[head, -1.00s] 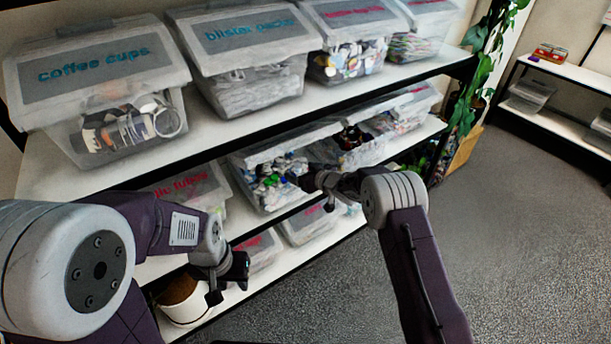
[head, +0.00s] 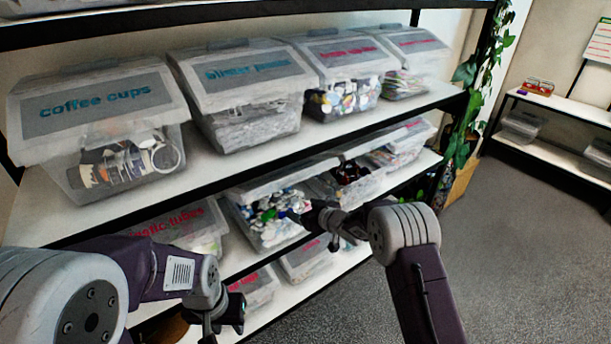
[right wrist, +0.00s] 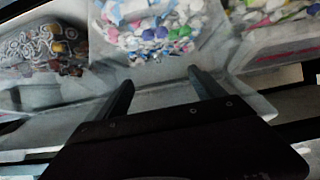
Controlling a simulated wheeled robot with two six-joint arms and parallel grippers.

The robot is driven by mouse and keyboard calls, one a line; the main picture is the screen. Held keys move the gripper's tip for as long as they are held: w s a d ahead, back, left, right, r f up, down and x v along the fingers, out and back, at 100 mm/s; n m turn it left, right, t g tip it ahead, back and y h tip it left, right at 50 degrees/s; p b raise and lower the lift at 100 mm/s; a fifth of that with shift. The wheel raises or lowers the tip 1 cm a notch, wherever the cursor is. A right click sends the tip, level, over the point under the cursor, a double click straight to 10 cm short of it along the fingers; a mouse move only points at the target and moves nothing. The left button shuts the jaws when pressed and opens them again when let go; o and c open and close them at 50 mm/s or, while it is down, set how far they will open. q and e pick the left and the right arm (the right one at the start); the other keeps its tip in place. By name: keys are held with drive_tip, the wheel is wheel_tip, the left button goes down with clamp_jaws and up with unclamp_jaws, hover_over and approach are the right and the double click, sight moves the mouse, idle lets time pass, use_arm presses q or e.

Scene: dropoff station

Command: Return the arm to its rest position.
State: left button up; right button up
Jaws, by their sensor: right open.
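My right gripper (head: 318,222) is in front of the middle shelf, near a bin of white, blue and green bits (head: 268,215). In the right wrist view its two fingers (right wrist: 160,92) are spread apart with nothing between them, and the bin of bits (right wrist: 160,30) lies beyond them. My left gripper (head: 226,315) hangs at the lower left of the head view, in front of the lower shelf. Its fingers are dark and partly cut off by the frame, so I cannot tell whether they are open.
A shelf rack (head: 235,160) holds clear lidded bins, among them coffee cups (head: 100,130) and blister packs (head: 245,95). More bins stand on the lower shelves. A plant (head: 470,110) stands at the rack's right end. The grey carpet (head: 510,260) at right is clear.

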drive_tip(key=s+d+m+g+h, duration=0.2)
drive_tip(key=s+d+m+h, duration=0.3)
drive_tip(key=s+d, duration=0.75)
drive_tip(key=s+d+m+g+h, duration=0.1)
drive_tip(key=s+d+g, duration=0.2)
drive_tip(key=s, duration=0.9)
drive_tip(key=s+d+m+g+h, duration=0.1)
drive_tip(key=s+d+g, duration=0.2)
drive_tip(key=s, duration=0.9)
drive_tip(key=shift+s+d+f+g, duration=0.35)
drive_tip(key=shift+d+g, duration=0.05)
drive_tip(key=shift+g, duration=0.2)
